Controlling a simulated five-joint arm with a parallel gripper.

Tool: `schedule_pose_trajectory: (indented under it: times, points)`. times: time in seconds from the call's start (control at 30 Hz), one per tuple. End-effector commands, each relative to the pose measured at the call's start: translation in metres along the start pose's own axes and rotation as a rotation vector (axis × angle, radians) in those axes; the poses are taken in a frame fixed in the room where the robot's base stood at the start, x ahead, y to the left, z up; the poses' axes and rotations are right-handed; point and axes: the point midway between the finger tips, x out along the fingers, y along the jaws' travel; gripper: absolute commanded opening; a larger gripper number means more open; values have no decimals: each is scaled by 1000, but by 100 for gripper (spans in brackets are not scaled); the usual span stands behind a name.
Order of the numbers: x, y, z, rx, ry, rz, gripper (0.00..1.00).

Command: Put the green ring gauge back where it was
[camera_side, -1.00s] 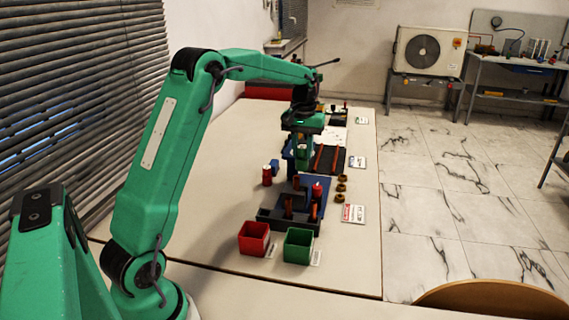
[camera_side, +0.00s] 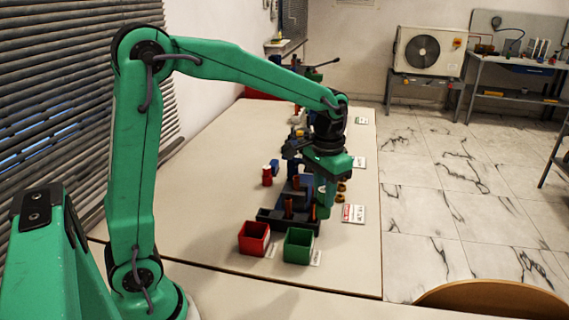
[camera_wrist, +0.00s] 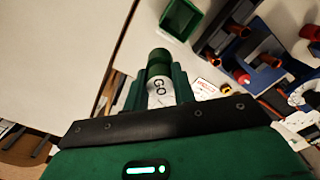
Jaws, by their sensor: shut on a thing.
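My gripper (camera_side: 325,187) is shut on the green ring gauge (camera_side: 322,210), which shows below the fingers at the right end of the dark stepped rack (camera_side: 272,215). In the wrist view my gripper (camera_wrist: 160,86) has a finger on each side of the gauge (camera_wrist: 160,57), with its green end and a pale face marked "GO". The rack (camera_wrist: 212,38) with orange pegs lies to the right there. I cannot tell whether the gauge touches the rack or a peg. The gripper hides part of the rack in the side view.
A red bin (camera_side: 253,238) and a green bin (camera_side: 298,246) stand in front of the rack. A red cylinder (camera_side: 267,177) stands behind it to the left. Brass rings (camera_side: 341,192) and a sign card (camera_side: 353,214) lie at right. The table's left part is clear.

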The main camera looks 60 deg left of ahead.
Motion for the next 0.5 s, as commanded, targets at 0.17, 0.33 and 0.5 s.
schedule_pose_trajectory:
  times: [0.17, 0.33, 0.5]
  points:
    - [0, -2, -1, -8, 0, 0, 1]
    - [3, -15, -7, -58, -1, 0, 1]
    - [8, -44, -18, -168, -1, 0, 1]
